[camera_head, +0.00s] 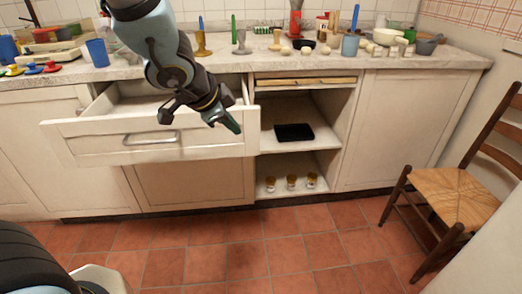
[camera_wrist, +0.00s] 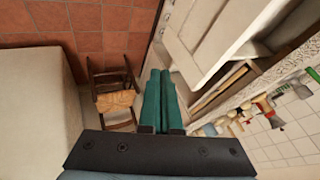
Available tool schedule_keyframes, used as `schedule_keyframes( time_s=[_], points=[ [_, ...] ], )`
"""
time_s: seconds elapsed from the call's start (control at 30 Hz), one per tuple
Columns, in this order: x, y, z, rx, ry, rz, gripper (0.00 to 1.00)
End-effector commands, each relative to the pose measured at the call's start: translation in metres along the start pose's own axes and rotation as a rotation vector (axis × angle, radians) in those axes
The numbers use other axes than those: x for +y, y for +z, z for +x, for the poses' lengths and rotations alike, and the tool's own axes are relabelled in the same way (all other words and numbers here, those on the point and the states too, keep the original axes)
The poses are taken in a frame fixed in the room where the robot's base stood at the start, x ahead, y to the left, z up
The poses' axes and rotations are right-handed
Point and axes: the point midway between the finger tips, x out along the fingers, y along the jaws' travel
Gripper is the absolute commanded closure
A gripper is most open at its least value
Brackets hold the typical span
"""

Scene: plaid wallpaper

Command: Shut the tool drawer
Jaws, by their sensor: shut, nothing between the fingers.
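The tool drawer (camera_head: 85,142) is a white drawer pulled well out from the counter at the left, with a metal bar handle (camera_head: 150,138) on its front. Its inside is partly hidden behind my arm. My gripper (camera_head: 233,124), with green fingers, is shut and empty near the right end of the drawer front, seeming above or just in front of it. I cannot tell whether it touches the drawer. In the wrist view the green fingers (camera_wrist: 162,98) lie together, with a white panel edge (camera_wrist: 215,40) to their right that looks like the drawer.
An open shelf bay with a black tray (camera_head: 293,133) and small jars (camera_head: 291,182) is right of the drawer. A wooden chair (camera_head: 450,195) stands at the right. The worktop (camera_head: 340,68) holds many items. The tiled floor (camera_head: 235,245) in front is clear.

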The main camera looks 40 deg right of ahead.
Motion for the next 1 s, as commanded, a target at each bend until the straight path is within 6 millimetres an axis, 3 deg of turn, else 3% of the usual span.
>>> schedule_keyframes(
  time_s=[0.17, 0.63, 0.73, 1.0],
  points=[
    [0.004, -0.003, 0.016, 0.009, 0.007, 0.017, 1.00],
    [0.005, -0.003, 0.107, 0.005, 0.007, 0.017, 1.00],
    [-0.016, -0.005, 0.107, 0.005, 0.002, 0.013, 1.00],
    [-0.033, -0.005, 0.119, 0.007, 0.004, 0.013, 1.00]
  ],
)
